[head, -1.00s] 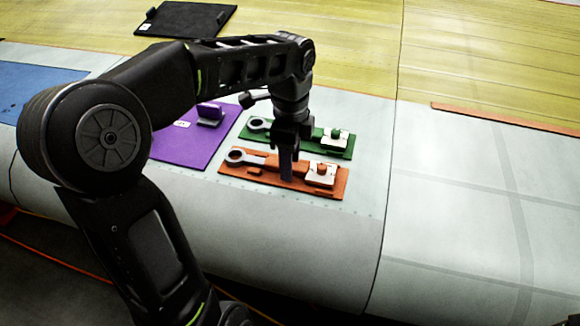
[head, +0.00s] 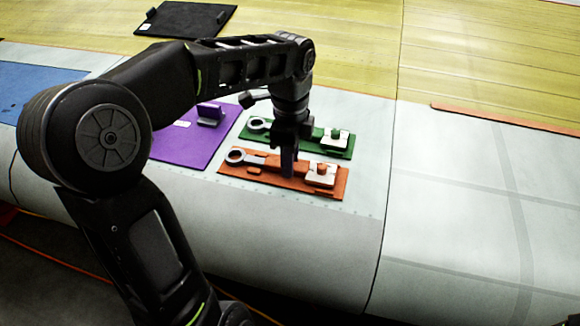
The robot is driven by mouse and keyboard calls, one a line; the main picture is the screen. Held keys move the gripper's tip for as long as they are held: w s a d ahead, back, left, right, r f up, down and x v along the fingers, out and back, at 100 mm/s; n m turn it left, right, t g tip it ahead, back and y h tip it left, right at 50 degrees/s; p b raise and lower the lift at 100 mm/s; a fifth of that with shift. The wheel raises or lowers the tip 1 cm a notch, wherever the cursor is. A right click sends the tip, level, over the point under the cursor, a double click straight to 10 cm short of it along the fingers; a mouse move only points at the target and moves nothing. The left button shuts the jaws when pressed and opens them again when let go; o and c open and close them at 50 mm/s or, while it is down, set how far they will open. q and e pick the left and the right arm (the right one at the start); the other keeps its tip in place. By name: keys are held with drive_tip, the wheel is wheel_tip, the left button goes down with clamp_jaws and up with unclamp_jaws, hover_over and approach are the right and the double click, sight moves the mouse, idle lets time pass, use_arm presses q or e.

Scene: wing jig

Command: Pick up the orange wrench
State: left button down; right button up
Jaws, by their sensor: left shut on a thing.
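The orange wrench (head: 257,160) lies along the orange board (head: 225,169) on the pale wing surface, its grey ring end to the left and its orange handle to the right. My left gripper (head: 288,172) points down over the middle of the wrench, shut on its handle. The fingers hide part of the handle. I cannot see any gap between the wrench and the board.
A green board (head: 343,153) with another wrench (head: 258,124) lies just behind. A purple board (head: 185,150) with an upright holder (head: 210,115) is to the left.

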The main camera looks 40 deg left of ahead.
use_arm(q)
drive_tip(key=shift+r, duration=0.15)
idle(0.7)
drive_tip(key=shift+r, duration=0.5)
drive_tip(key=shift+w+r+b, duration=0.1)
drive_tip(key=shift+r+b, duration=0.45)
drive_tip(key=shift+r, duration=0.4)
drive_tip(key=s, duration=0.1)
drive_tip(key=s+d+b, duration=0.1)
drive_tip(key=s, duration=0.1)
drive_tip(key=s+b, duration=0.1)
drive_tip(key=s, duration=0.1)
drive_tip(key=shift+d, duration=0.35)
drive_tip(key=s+d+p, duration=0.3)
drive_tip(key=s+d, duration=0.1)
drive_tip(key=s, duration=0.8)
drive_tip(key=shift+d+r, duration=0.15)
